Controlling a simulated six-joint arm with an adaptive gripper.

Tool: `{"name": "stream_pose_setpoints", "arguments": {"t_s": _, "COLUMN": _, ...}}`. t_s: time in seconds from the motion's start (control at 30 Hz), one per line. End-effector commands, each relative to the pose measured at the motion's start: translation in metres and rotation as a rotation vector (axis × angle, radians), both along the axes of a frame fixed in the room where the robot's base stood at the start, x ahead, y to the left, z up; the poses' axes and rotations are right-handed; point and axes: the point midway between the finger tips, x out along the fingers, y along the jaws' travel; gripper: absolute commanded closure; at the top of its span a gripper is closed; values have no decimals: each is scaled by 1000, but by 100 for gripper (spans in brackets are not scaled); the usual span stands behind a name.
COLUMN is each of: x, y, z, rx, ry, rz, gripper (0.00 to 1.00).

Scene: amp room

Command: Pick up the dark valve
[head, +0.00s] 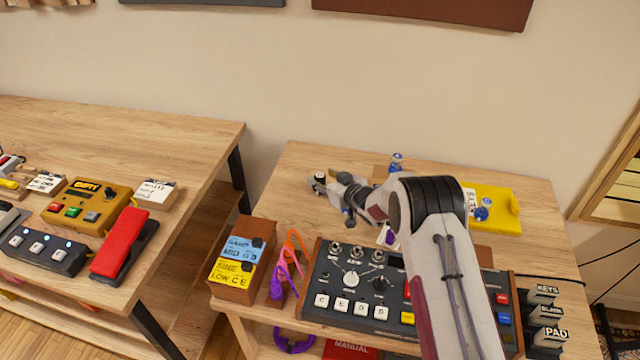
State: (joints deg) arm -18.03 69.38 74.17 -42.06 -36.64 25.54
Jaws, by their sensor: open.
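My arm reaches in from the bottom right over the right-hand table. My gripper (329,186) is at its far left end, low over the bare wood near the table's left edge. It is small and partly hidden by my wrist. A small dark and pale shape (318,182) shows at the gripper's tip. I cannot tell whether it is the dark valve or part of the fingers. A small blue and clear upright piece (397,161) stands behind my arm. Other blue pieces (481,213) are at the yellow tray.
The yellow tray (505,208) lies right of my arm. A dark control panel (335,272) with knobs and buttons fills the table front. A wooden box with blue and yellow labels (240,250) stands at the front left. The left table (110,140) holds pedals. The back left corner of the right-hand table is clear.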

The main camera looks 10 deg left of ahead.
Motion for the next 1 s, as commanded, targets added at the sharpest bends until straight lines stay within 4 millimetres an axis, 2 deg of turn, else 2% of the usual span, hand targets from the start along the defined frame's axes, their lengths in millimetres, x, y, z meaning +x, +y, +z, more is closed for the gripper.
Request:
{"name": "stream_pose_setpoints", "arguments": {"t_s": 0.6, "x": 2, "y": 2, "z": -1, "rx": -1, "ry": 0, "rz": 0, "gripper": 55}}
{"name": "stream_pose_setpoints", "arguments": {"t_s": 0.63, "x": 2, "y": 2, "z": -1, "rx": -1, "ry": 1, "rz": 0, "gripper": 58}}
{"name": "stream_pose_setpoints", "arguments": {"t_s": 0.7, "x": 2, "y": 2, "z": -1, "rx": -1, "ry": -1, "rz": 0, "gripper": 76}}
{"name": "stream_pose_setpoints", "arguments": {"t_s": 0.8, "x": 2, "y": 2, "z": -1, "rx": -1, "ry": 0, "rz": 0, "gripper": 97}}
{"name": "stream_pose_setpoints", "arguments": {"t_s": 1.0, "x": 2, "y": 2, "z": -1, "rx": -1, "ry": -1, "rz": 0, "gripper": 97}}
